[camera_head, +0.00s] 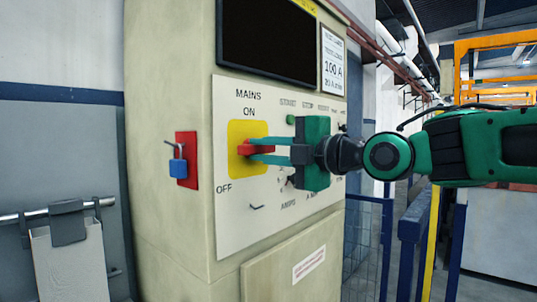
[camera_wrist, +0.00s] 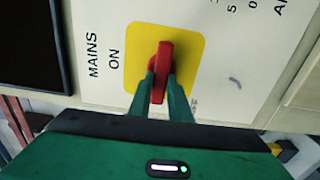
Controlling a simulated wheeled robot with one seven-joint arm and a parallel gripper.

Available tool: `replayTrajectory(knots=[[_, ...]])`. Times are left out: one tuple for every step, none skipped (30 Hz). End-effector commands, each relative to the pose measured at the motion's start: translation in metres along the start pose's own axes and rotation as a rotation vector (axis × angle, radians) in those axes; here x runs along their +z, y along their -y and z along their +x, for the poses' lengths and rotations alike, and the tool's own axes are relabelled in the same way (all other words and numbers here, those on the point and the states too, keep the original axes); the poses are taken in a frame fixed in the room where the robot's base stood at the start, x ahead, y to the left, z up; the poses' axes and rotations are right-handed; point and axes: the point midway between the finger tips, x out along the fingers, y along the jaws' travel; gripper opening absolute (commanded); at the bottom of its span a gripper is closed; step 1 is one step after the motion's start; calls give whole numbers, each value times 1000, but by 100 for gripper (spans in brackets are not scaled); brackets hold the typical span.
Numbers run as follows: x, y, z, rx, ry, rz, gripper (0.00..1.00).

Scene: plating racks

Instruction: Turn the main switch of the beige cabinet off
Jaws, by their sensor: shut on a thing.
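The beige cabinet (camera_head: 165,110) fills the middle of the head view. Its white panel (camera_head: 228,215) bears a yellow square plate (camera_head: 234,132) with a red main switch handle (camera_head: 243,150). ON is printed above the plate, OFF at its lower left. My gripper (camera_head: 252,151) reaches in from the right, shut on the red handle. In the wrist view the fingers (camera_wrist: 162,92) sit on both sides of the red handle (camera_wrist: 165,55) over the yellow plate (camera_wrist: 138,45). The handle lies about level across the panel; which end points is unclear.
A blue padlock (camera_head: 178,168) hangs on a red plate (camera_head: 193,150) on the cabinet's left side. A dark screen (camera_head: 268,40) is above the panel. A green button (camera_head: 290,119) and other controls lie behind my gripper. Blue posts (camera_head: 412,235) stand at right.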

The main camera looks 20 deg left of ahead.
Motion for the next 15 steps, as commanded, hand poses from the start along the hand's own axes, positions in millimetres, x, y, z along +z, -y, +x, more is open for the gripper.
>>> replayTrajectory(knots=[[-5, 2, 1, -3, -11, 0, 0], [-5, 2, 1, -4, -11, 1, 0], [-5, 2, 1, -4, -11, 1, 0], [-5, 2, 1, -4, -11, 1, 0], [-5, 2, 1, -4, -11, 1, 0], [-6, 2, 1, -4, -11, 1, 0], [-6, 2, 1, -5, -11, 1, 0], [-6, 2, 1, -5, -11, 2, 0], [-6, 2, 1, -5, -11, 2, 24], [-5, 2, 1, -5, -11, 2, 32], [-5, 2, 1, -5, -10, 2, 36], [-4, 2, 1, -4, -9, 2, 36], [-4, 2, 1, -3, -8, 1, 36], [-4, 2, 1, -3, -8, 1, 36], [-3, 1, 1, -3, -7, 1, 36]])
